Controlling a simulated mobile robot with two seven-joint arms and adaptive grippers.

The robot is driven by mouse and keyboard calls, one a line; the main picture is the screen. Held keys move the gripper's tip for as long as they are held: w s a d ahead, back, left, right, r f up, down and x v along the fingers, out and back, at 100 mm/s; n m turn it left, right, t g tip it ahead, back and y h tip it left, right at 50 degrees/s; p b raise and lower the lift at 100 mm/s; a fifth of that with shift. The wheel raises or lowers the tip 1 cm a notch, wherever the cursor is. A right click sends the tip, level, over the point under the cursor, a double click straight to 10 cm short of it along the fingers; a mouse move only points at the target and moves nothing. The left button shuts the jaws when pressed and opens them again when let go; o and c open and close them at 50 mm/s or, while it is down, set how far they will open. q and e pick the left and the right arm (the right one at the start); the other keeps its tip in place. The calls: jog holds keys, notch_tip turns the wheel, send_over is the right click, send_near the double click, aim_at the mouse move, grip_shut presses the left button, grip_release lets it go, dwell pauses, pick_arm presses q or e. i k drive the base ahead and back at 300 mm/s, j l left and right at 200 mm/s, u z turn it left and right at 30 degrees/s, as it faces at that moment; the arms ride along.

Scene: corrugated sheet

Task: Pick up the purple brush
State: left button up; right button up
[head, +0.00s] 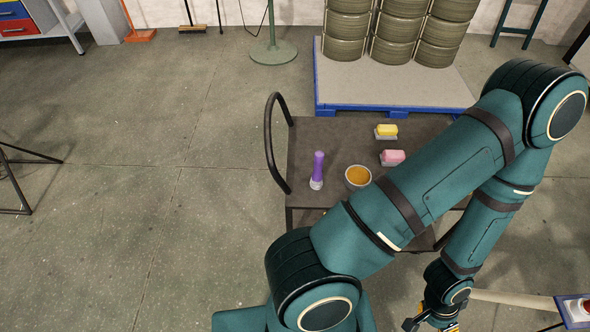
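My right arm crosses in front of the cart and bends back down. My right gripper (432,320) is low at the bottom edge of the head view, well to the right of the brush and apart from it. Its fingers are partly cut off and too small to read, with some yellow showing there. My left gripper is not in view.
A bowl with orange contents (358,176) is just right of the brush. A yellow block (387,130) and a pink block (393,157) lie farther back. The cart's curved handle (269,150) rises at left. A pallet (393,93) with drums stands behind. Left floor is mostly clear.

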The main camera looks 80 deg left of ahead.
aim_at(316, 183)
jog(key=u, duration=2.45)
jog(key=z, duration=2.35)
jog(key=u, duration=2.1)
jog(key=i+j+u, duration=0.1)
jog(key=u, duration=0.35)
